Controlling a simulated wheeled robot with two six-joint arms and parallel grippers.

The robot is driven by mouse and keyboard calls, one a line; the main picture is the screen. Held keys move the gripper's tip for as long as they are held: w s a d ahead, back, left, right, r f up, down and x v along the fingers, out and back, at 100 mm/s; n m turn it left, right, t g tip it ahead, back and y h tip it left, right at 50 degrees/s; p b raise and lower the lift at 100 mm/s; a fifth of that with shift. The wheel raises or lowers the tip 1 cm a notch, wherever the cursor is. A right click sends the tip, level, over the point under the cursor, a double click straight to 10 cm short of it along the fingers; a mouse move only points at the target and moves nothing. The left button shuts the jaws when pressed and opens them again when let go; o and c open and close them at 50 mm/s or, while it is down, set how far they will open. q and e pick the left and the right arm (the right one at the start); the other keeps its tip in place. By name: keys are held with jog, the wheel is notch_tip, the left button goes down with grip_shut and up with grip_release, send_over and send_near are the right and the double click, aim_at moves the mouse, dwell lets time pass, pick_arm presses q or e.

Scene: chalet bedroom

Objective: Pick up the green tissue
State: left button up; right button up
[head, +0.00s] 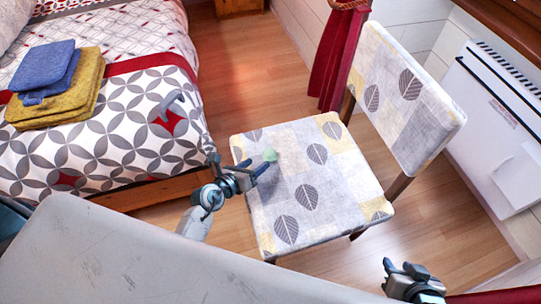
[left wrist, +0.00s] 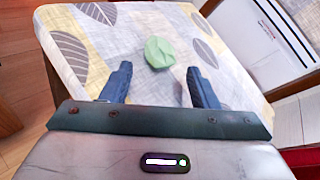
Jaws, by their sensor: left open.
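The green tissue (head: 269,154) is a small crumpled pale-green lump on the chair seat (head: 310,206). In the left wrist view the tissue (left wrist: 160,52) lies on the seat's leaf-pattern fabric (left wrist: 130,30), beyond and between my fingertips. My left gripper (head: 258,167) is over the seat near its left side, close to the tissue; its open fingers also show in the left wrist view (left wrist: 158,80), with nothing between them. I cannot tell from these views whether a finger touches the tissue. My right gripper (head: 408,271) is at the lower right, away from the chair; its jaws are unclear.
The chair's backrest (head: 408,95) rises at the seat's right rear. A bed (head: 110,152) with folded blue (head: 45,68) and yellow towels (head: 62,102) is at the left. A white heater (head: 495,125) is on the right wall. A red curtain (head: 338,60) hangs behind.

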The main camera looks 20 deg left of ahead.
aim_at(265, 156)
pick_arm(q)
jog(key=x, duration=0.2)
jog(key=b+x, duration=0.1)
jog(key=x, duration=0.2)
jog(key=shift+w+r, duration=0.15)
jog(key=shift+w, duration=0.2)
jog(key=c, duration=0.7)
